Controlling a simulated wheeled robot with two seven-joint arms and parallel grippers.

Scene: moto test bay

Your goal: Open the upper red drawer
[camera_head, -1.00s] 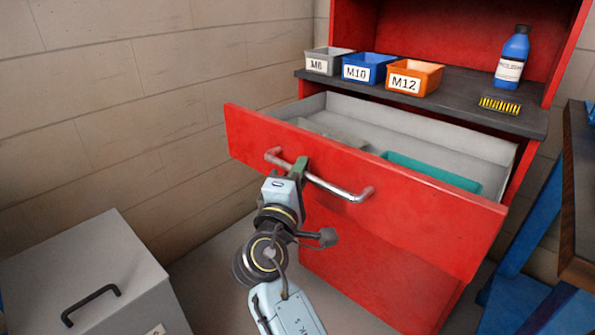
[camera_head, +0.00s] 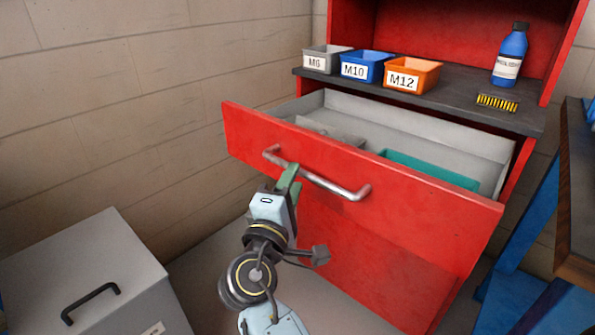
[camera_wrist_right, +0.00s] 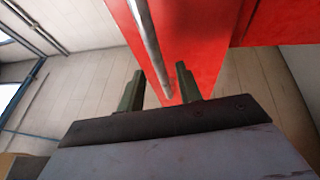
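The upper red drawer (camera_head: 400,190) stands pulled out of the red cabinet, its grey inside showing. Its metal bar handle (camera_head: 335,186) runs across the front and also shows in the right wrist view (camera_wrist_right: 148,38). My right gripper (camera_head: 290,176) is at the left part of the handle, its green fingers overlapping the bar's lower edge in the head view. In the right wrist view my right gripper (camera_wrist_right: 160,88) has its fingers spread, with the bar's line running between them and a gap on each side. My left gripper is not in view.
A teal item (camera_head: 430,170) lies in the drawer. Bins M6 (camera_head: 322,62), M10 (camera_head: 358,70) and M12 (camera_head: 405,80), a blue bottle (camera_head: 510,55) and a yellow-black item (camera_head: 497,103) stand on the shelf. A grey box (camera_head: 90,265) is at left, a workbench (camera_head: 575,190) at right.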

